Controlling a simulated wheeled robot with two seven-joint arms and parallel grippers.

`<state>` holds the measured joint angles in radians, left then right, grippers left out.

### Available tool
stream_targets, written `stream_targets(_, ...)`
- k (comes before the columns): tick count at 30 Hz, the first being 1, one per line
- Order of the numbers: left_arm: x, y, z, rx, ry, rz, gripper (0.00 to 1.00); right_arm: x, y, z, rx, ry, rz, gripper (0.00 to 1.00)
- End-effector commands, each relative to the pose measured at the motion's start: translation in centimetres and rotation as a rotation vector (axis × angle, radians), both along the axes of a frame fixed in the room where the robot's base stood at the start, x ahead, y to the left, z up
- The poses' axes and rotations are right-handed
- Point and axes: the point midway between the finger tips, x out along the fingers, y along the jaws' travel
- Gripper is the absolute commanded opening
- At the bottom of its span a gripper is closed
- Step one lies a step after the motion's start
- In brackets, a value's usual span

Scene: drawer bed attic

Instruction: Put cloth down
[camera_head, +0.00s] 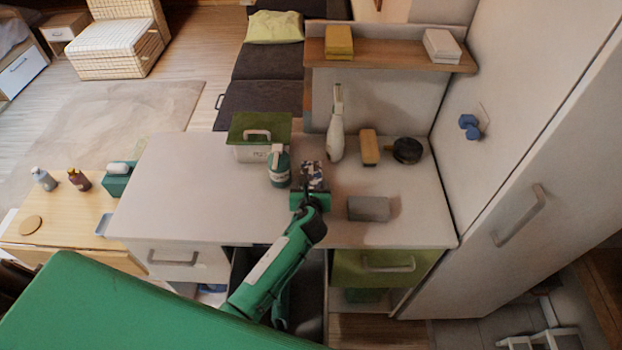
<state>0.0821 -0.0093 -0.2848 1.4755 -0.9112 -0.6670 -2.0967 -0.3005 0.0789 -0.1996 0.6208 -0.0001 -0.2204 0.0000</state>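My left gripper (313,180) is over the white counter (200,185), at the end of my green arm. A small dark, white and bluish patterned patch shows at its tip; I cannot tell whether this is cloth or part of the gripper. Its fingers are too small and covered to show whether they are open or shut. A grey, folded-looking block (368,208) lies on the counter just right of the gripper, apart from it; it may be a cloth. My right gripper is not in view.
A white spray bottle (336,130), a yellow-brown block (369,148) and a black pan (407,150) stand behind. The counter's left part is clear.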

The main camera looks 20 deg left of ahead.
Motion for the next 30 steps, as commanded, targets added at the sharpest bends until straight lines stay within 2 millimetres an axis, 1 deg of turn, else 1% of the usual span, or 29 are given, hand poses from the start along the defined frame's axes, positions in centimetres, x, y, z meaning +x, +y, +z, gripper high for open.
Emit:
stream_targets(1, 0.0, 0.0, 0.0, 0.000, 0.000, 0.000, 0.58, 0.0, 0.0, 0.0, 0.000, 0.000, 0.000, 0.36)
stream_targets(2, 0.0, 0.0, 0.0, 0.000, 0.000, 0.000, 0.52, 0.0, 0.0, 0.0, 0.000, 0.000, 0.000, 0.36)
stream_targets(3, 0.0, 0.0, 0.0, 0.000, 0.000, 0.000, 0.44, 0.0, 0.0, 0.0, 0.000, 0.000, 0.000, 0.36)
stream_targets(4, 0.0, 0.0, 0.0, 0.000, 0.000, 0.000, 0.39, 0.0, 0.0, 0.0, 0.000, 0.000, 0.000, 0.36)
stream_targets(5, 0.0, 0.0, 0.0, 0.000, 0.000, 0.000, 0.39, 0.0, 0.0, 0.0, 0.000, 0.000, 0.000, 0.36)
stream_targets(6, 0.0, 0.0, 0.0, 0.000, 0.000, 0.000, 0.36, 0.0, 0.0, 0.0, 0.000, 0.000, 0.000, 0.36)
stream_targets(13, 0.0, 0.0, 0.2, 0.001, -0.001, 0.000, 0.35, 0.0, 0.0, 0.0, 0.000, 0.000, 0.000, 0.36)
stream_targets(17, 0.0, 0.0, 1.0, 0.001, -0.003, 0.000, 0.35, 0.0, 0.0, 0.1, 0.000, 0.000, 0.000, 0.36)
stream_targets(20, 0.0, 0.0, 2.2, 0.001, -0.004, -0.001, 0.35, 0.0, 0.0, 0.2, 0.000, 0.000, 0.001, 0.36)
stream_targets(23, 0.1, 0.1, 4.3, 0.000, -0.006, -0.001, 0.35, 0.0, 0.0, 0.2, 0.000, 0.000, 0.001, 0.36)
stream_targets(30, 0.1, 0.0, 10.9, 0.001, -0.008, -0.001, 0.35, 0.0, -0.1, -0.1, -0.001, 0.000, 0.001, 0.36)
